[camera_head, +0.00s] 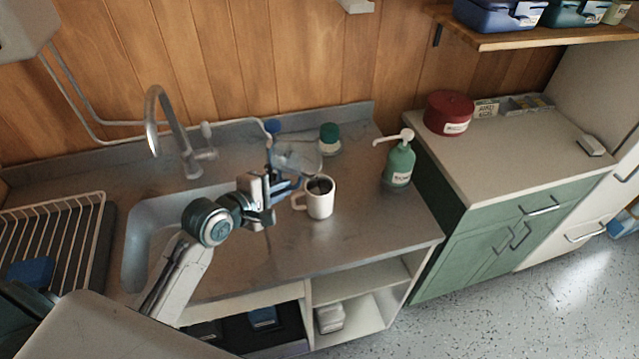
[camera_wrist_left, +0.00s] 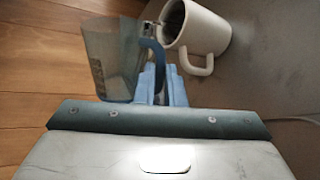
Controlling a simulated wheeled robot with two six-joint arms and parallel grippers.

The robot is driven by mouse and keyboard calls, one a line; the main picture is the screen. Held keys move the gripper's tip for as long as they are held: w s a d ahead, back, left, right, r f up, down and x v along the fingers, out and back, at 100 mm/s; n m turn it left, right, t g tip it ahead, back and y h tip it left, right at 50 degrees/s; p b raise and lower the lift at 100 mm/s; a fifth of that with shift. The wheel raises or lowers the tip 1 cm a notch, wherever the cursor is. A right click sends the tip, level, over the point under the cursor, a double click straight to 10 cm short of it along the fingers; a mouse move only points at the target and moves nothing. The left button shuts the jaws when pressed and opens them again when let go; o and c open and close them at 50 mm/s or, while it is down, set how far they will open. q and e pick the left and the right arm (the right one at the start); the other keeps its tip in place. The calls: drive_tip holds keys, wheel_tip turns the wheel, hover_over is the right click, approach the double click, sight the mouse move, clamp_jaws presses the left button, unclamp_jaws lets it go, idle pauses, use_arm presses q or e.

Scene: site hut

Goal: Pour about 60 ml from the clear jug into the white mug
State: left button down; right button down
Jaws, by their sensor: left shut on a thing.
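The clear jug (camera_head: 298,157) is held above the counter just behind and left of the white mug (camera_head: 322,203). It looks tilted, with its rim close to the mug's mouth. My left gripper (camera_head: 284,187) is shut on its blue handle. The left wrist view shows the jug (camera_wrist_left: 110,55) beyond my left gripper (camera_wrist_left: 160,85), with the mug (camera_wrist_left: 207,33) close on its right. The mug stands upright on the steel counter, handle to the left, with a dark inside. I cannot make out the liquid level or any stream. My right gripper is out of view.
A green pump bottle (camera_head: 398,164) stands right of the mug. A green-capped container (camera_head: 329,138) stands behind it. The sink (camera_head: 150,235) and tap (camera_head: 165,120) are to the left, with a wire rack (camera_head: 50,240) further left. The counter front right of the mug is clear.

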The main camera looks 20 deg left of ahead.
use_arm(q)
drive_tip(key=shift+r, duration=0.1)
drive_tip(key=shift+r+m+p, duration=0.1)
drive_tip(key=shift+m+p, duration=0.2)
drive_tip(key=shift+p, duration=0.2)
idle(0.4)
drive_tip(key=shift+a, duration=0.2)
idle(0.3)
drive_tip(key=shift+w+a+f+n+h, duration=0.1)
drive_tip(key=shift+a+f+n+h, duration=0.55)
drive_tip(key=shift+n, duration=0.45)
